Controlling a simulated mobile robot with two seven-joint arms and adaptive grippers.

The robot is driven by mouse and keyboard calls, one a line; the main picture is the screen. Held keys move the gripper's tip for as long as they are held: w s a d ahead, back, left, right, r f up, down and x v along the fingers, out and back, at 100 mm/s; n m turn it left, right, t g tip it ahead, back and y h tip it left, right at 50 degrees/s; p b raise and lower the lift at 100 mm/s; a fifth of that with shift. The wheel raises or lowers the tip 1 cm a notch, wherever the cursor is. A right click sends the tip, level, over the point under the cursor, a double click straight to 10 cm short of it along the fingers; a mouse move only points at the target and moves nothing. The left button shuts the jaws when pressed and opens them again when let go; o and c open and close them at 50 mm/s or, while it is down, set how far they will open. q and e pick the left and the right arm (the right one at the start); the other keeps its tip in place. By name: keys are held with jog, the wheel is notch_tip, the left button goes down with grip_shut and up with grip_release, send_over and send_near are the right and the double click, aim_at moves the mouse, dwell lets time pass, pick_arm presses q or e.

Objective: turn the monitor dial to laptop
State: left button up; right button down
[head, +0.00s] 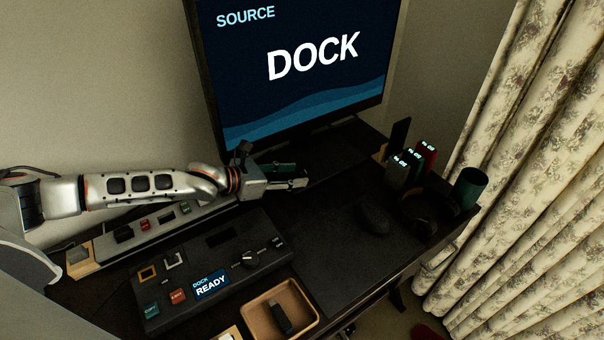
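The monitor (300,60) stands at the back of the dark desk, and its screen reads "SOURCE DOCK". No dial marked as the monitor dial can be made out; the console (180,310) in front has small dark knobs or levers (250,256) at its right and a small screen (210,286) reading "DOCK READY". My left gripper (300,183) is low in front of the monitor, behind the console, pointing right. A green piece (280,168) shows just behind it. Its finger gap and whatever lies beyond it are hidden. My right gripper is out of view.
A tan tray (310,322) with a dark stick-like object (280,318) lies at the front. A mouse (374,218), headphones (420,210), labelled upright devices (400,170) and a green cup (469,188) fill the right side. A strip with small blocks (145,224) runs beneath my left arm.

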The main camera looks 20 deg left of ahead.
aim_at(307, 173)
pick_arm(q)
jog(key=shift+x, duration=1.85)
grip_shut()
jog(key=shift+r, duration=0.1)
